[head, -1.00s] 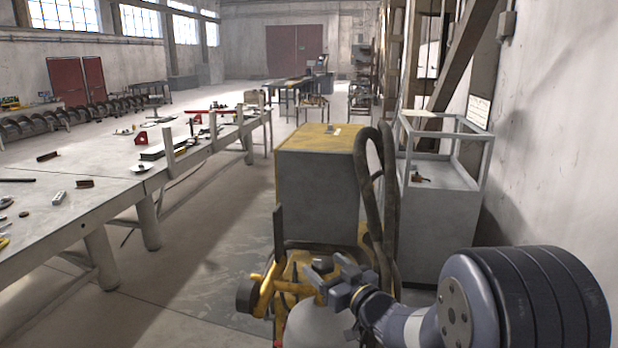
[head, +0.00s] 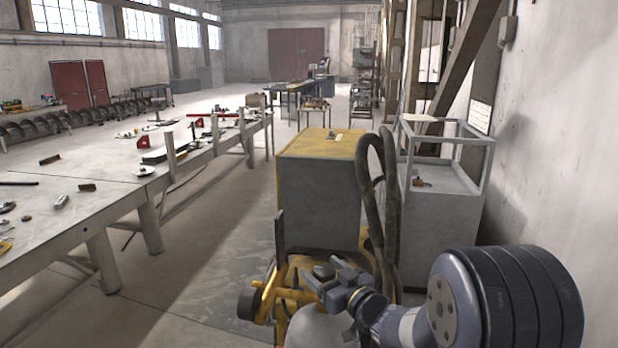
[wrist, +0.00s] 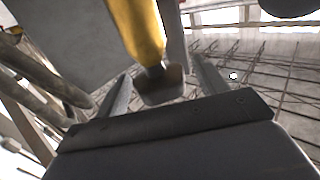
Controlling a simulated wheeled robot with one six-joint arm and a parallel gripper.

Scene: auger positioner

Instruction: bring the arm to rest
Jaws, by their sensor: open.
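My arm reaches in from the lower right of the head view, and my gripper (head: 335,284) is at its end, low in the middle. In the wrist view my gripper (wrist: 162,68) has its two fingers apart. A yellow bar with a grey end piece (wrist: 139,30) shows between and beyond the fingers; I cannot tell whether they touch it. In the head view a yellow machine part (head: 284,297) lies just left of my gripper, and my gripper partly hides it.
A grey cabinet with a yellow top (head: 318,195) and dark hoses (head: 371,200) stand just beyond my gripper. A pale open-framed stand (head: 440,225) is near the right wall. A long workbench (head: 115,192) with loose tools runs along the left. Clear floor lies between bench and cabinet.

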